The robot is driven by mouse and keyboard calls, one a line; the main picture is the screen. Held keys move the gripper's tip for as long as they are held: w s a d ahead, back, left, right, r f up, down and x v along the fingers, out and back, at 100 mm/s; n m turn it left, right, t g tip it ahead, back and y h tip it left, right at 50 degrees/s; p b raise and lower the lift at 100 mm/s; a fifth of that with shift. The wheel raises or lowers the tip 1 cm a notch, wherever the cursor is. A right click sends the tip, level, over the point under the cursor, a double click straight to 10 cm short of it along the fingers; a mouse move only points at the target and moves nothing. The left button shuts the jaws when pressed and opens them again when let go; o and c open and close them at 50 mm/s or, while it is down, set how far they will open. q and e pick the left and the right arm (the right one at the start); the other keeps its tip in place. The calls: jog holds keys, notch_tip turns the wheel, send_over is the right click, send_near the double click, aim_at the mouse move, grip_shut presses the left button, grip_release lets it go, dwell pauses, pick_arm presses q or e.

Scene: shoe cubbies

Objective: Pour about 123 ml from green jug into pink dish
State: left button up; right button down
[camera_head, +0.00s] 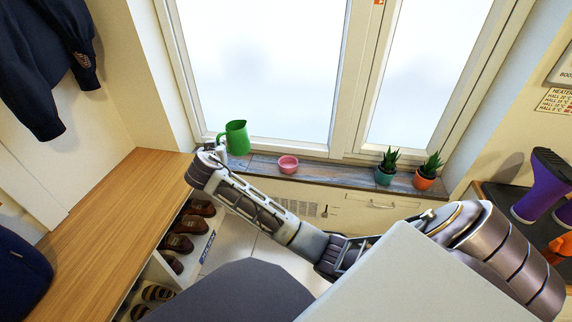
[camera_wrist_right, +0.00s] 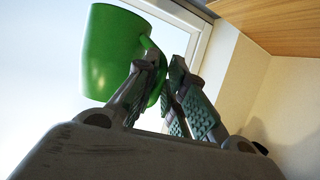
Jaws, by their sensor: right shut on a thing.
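The green jug (camera_head: 237,138) is at the left end of the windowsill, roughly upright. I cannot tell whether its base touches the sill. My right gripper (camera_head: 221,142) reaches across from the right and is shut on the jug's handle. In the right wrist view the jug (camera_wrist_right: 108,52) is large at upper left, with its handle between the fingers of my right gripper (camera_wrist_right: 162,78). The pink dish (camera_head: 288,165) stands upright on the sill to the right of the jug, apart from it. The inside of the jug is hidden. My left gripper is out of view.
Two potted plants, one in a teal pot (camera_head: 384,177) and one in an orange pot (camera_head: 424,181), stand farther right on the windowsill (camera_head: 335,174). The sill between dish and plants is clear. A wooden bench top (camera_head: 110,215) with shoes beneath is at left.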

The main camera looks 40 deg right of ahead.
pick_arm(q)
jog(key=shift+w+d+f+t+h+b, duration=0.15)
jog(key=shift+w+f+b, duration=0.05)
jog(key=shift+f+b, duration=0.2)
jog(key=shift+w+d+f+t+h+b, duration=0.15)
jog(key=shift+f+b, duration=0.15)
jog(key=shift+b, duration=0.15)
pick_arm(e)
jog(key=w+d+f+m+g+h, duration=0.1)
jog(key=w+d+f+m, duration=0.1)
jog(key=f, duration=0.7)
jog(key=w+d+f+m+g+h, duration=0.1)
jog(key=w+d+f+h, duration=0.1)
jog(key=d+f, duration=0.3)
notch_tip(320, 180, down, 5)
jog(key=shift+r+m+g+h, duration=0.2)
jog(key=shift+m+g+h, duration=0.1)
jog(key=shift+m+g, duration=0.1)
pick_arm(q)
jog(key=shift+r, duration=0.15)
pick_arm(e)
jog(key=shift+d, duration=0.1)
